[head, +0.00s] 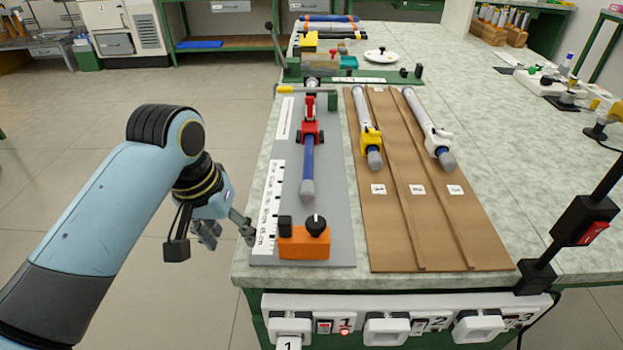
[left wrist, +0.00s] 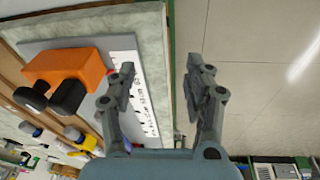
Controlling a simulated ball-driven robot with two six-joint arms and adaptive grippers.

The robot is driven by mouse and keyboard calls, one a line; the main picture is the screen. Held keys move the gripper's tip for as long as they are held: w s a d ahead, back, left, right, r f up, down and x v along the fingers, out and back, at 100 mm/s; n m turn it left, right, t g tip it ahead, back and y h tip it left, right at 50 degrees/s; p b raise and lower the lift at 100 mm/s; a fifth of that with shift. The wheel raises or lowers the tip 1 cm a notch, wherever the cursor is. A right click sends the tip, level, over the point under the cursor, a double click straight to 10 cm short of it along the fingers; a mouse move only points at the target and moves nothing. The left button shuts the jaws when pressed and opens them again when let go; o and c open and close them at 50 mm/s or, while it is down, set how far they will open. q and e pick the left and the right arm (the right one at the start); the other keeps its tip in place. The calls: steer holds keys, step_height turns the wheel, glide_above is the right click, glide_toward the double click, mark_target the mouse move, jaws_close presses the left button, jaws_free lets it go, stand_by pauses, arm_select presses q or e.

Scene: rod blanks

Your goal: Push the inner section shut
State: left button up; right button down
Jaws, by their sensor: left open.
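A telescoping rod lies on a grey plate (head: 335,215) near the bench's left edge. Its blue inner section (head: 308,158) sticks out toward me from a red clamp (head: 309,128) and ends in a grey cap (head: 307,190). An orange block (head: 304,243) with black knobs stands at the plate's near end, apart from the cap. My left gripper (head: 226,231) is open and empty, off the bench's left edge beside the orange block. In the left wrist view, its fingers (left wrist: 160,70) are spread beside the plate's white scale (left wrist: 135,85) and the orange block (left wrist: 70,70). My right gripper is not seen.
A brown grooved board (head: 413,220) to the right holds a rod with a yellow clamp (head: 371,137) and one with a white clamp (head: 437,138). A power strip (head: 405,310) runs along the bench front. A black post with a red switch (head: 585,220) stands at the right.

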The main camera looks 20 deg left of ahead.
arm_select(q)
steer(key=shift+n+h, duration=0.3)
steer(key=shift+h, duration=0.2)
steer(key=w+r, duration=0.1)
steer(key=w, duration=0.1)
steer(key=w+d+r, duration=0.1)
steer(key=w, duration=0.2)
steer(key=w+d+r, duration=0.1)
steer(key=w, duration=0.1)
steer(key=shift+w+d+r, duration=0.15)
steer(key=shift+w+d, duration=0.05)
steer(key=shift+w, duration=0.2)
steer(key=g+h, duration=0.1)
glide_toward(305, 186)
steer(key=shift+n, duration=0.4)
steer(key=b+x, duration=0.1)
steer(key=x, duration=0.9)
steer(key=shift+b, duration=0.35)
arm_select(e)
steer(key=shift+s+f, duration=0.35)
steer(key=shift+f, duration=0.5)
arm_select(q)
steer(key=shift+c, duration=0.4)
jaws_close()
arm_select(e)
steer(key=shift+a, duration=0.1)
